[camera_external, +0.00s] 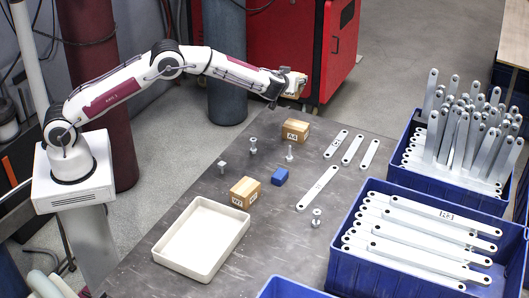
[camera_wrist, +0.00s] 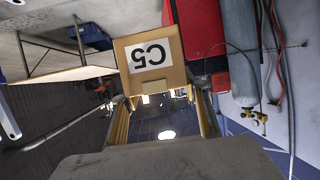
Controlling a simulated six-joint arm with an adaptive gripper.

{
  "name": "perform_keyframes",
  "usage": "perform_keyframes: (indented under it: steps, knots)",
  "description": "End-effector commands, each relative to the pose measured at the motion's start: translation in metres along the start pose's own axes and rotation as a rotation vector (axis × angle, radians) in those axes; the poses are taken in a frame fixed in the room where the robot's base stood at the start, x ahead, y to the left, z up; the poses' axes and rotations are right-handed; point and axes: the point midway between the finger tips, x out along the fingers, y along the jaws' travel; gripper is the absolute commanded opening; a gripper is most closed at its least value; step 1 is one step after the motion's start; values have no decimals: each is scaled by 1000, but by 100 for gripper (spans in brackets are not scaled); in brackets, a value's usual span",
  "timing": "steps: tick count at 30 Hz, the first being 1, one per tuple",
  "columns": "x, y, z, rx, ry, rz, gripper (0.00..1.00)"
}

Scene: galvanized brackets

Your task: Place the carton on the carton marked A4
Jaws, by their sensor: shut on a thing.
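My gripper (camera_external: 283,90) is shut on a tan carton (camera_external: 295,86) and holds it in the air, above the far end of the table. In the wrist view the held carton (camera_wrist: 152,78) shows a white label reading C5, which appears upside down. The carton marked A4 (camera_external: 295,131) sits on the table, lower in the picture than my gripper and a little to its right. Its top is bare. The held carton is apart from it.
Another labelled carton (camera_external: 245,192) stands beside a blue block (camera_external: 280,177) and a cream tray (camera_external: 202,238). Several bolts stand around the A4 carton. Flat metal bars (camera_external: 318,188) lie to its right. Blue crates (camera_external: 345,262) of brackets fill the right side.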

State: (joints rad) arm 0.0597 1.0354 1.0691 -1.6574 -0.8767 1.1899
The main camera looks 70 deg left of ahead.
Motion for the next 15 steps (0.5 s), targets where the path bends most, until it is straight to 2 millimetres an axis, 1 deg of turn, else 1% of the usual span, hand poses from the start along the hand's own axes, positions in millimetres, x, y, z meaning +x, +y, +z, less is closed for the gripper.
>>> perform_keyframes:
  steps: [1, 6, 9, 15]
  knots:
    - [12, -9, -10, 5, 2, 12, 18]
    - [43, -26, -27, 36, 1, 84, 18]
    - [56, -33, -32, 56, 1, 133, 18]
    - [69, -34, -29, 93, 0, 219, 18]
